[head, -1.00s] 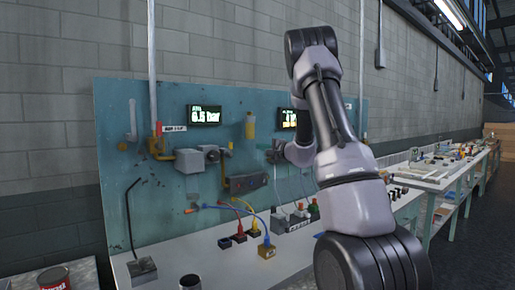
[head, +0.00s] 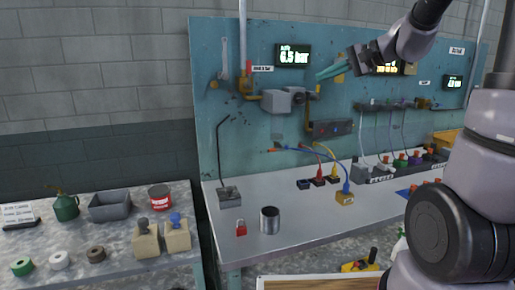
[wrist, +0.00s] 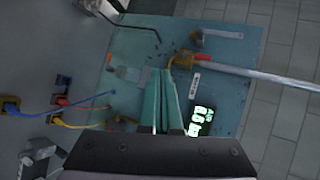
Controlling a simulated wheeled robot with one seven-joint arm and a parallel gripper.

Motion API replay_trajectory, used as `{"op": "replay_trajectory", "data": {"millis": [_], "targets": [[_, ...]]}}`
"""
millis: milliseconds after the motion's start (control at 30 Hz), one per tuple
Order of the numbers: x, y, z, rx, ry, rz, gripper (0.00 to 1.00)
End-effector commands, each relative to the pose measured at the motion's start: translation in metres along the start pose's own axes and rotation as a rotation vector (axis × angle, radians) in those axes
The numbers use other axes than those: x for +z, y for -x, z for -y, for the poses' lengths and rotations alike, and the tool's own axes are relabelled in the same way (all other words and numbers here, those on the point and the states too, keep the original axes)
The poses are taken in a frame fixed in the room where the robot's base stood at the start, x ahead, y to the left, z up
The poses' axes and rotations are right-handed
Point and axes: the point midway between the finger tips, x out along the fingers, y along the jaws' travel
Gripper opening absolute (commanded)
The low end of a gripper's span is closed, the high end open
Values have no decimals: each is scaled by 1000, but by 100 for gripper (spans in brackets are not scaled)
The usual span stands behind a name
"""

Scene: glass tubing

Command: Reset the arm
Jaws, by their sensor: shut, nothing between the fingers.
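My gripper (head: 328,73) is in front of the teal panel (head: 215,95) in the head view, its teal fingers pointing left towards the lit 6.5 bar display (head: 293,55). The fingers are together and hold nothing. In the wrist view my gripper (wrist: 171,80) shows its two fingers side by side over the panel, with the lit display (wrist: 201,118) just to their right. My arm comes in from the upper right of the head view.
The white bench (head: 300,235) below carries a silver can (head: 270,220), a red padlock (head: 241,229) and coloured cables (head: 335,165). A side table (head: 115,205) at left holds tape rolls, a green oil can (head: 64,206) and a grey bin (head: 110,206).

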Motion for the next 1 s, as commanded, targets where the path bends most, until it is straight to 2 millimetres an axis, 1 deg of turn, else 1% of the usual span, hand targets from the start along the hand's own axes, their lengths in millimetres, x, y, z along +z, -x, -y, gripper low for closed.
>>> {"op": "replay_trajectory", "data": {"millis": [33,100,200,300,333,400,500,600,733,1000], "targets": [[28,12,-3,57,45,17,0],[59,26,-15,152,100,28,0],[95,50,-36,286,186,16,0],[121,76,-59,413,282,-32,0],[126,84,-65,447,309,-51,0],[135,101,-78,516,371,-101,0],[142,121,-91,590,443,-171,0],[144,134,-99,635,491,-223,0],[144,141,-103,659,516,-253,0],[144,142,-103,661,516,-255,0]]}}
